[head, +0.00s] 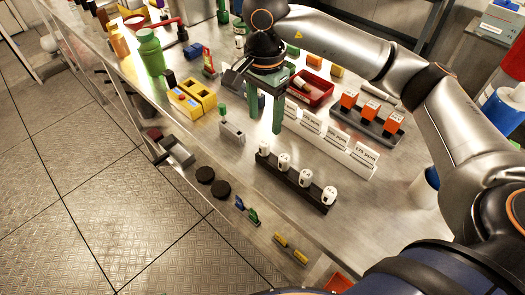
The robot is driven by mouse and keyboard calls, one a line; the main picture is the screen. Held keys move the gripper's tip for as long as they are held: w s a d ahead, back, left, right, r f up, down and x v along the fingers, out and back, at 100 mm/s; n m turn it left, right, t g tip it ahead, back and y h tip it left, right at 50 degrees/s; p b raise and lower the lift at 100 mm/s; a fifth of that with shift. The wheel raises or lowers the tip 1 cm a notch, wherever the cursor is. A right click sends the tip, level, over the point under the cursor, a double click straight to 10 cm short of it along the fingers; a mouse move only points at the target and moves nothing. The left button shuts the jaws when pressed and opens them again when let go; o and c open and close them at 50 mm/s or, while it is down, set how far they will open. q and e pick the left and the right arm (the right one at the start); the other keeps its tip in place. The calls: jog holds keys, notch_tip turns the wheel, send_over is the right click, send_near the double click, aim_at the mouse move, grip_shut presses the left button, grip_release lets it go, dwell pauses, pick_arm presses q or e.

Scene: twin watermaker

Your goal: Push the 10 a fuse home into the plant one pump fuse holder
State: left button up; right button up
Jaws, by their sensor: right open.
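My right gripper (265,112) hangs over the bench with its two green fingers pointing down and apart, nothing between them. A small grey block (233,132) stands just left of the fingers, with a green piece (222,110) upright in its left end. It may be the fuse holder with the fuse, but no marking on it is readable. The fingers do not appear to touch the green piece. A red tray (322,95) with small parts lies right of the gripper, partly behind it. My left gripper is out of view.
A white rack with ppm labels (362,160), a black strip with white plugs (318,201) and a dark base with orange-topped blocks (370,126) stand right of the gripper. Yellow blocks (187,100) and a green bottle (150,52) stand left. Bare bench lies between the grey block and front edge.

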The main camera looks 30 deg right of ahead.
aim_at(264, 143)
notch_tip(264, 143, down, 5)
jog(key=shift+r, duration=0.2)
jog(key=shift+w+d+f+p, duration=0.15)
jog(key=shift+f+p, duration=0.5)
jog(key=shift+f, duration=1.95)
grip_shut()
